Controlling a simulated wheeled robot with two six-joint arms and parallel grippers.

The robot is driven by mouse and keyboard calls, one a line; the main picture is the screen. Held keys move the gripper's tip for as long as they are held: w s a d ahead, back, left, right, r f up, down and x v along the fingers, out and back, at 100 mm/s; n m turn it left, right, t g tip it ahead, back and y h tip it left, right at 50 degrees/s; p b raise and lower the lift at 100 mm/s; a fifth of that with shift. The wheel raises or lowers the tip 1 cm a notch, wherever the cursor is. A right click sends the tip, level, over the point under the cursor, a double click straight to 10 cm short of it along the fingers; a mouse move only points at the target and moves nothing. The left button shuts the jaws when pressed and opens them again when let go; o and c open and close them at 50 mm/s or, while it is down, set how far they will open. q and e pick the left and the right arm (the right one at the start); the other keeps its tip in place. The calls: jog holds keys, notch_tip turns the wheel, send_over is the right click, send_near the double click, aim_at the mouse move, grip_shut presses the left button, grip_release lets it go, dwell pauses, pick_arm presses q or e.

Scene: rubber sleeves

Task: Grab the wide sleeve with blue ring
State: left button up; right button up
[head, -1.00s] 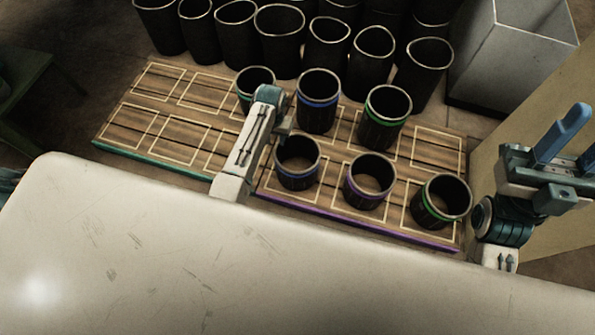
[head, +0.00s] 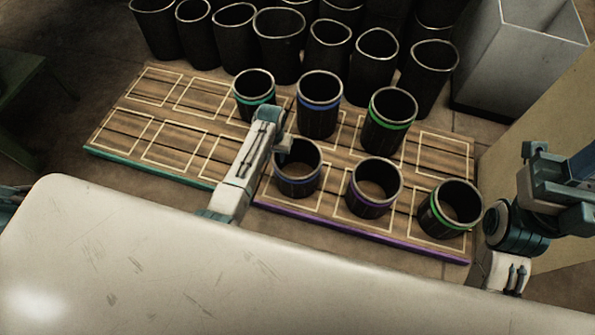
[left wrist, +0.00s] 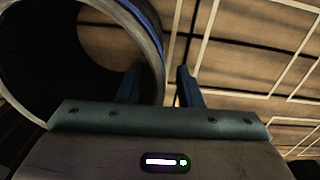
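A short, wide black sleeve with a blue ring (head: 299,182) stands upright in the front row of the wooden board. Its rim (left wrist: 150,40) also shows in the left wrist view, with the blue band along its outer side. My left gripper (head: 281,146) is at this sleeve's left rim. In the left wrist view its fingers (left wrist: 159,88) are apart, one over the sleeve's opening and one outside the wall, with a gap beside the wall. A taller blue-ringed sleeve (head: 319,120) stands behind. My right gripper (head: 583,165) is cut off at the right edge.
A purple-ringed sleeve (head: 372,205) and green-ringed sleeves (head: 450,221) (head: 385,137) stand to the right, a teal-ringed one (head: 253,111) behind left. Several plain black bins (head: 280,50) line the back. A grey box (head: 505,70) stands back right. The board's left part (head: 160,125) is empty.

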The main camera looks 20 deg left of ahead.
pick_arm(q)
jog(key=shift+f, duration=0.55)
jog(key=shift+r, duration=0.1)
grip_shut()
dwell(0.9)
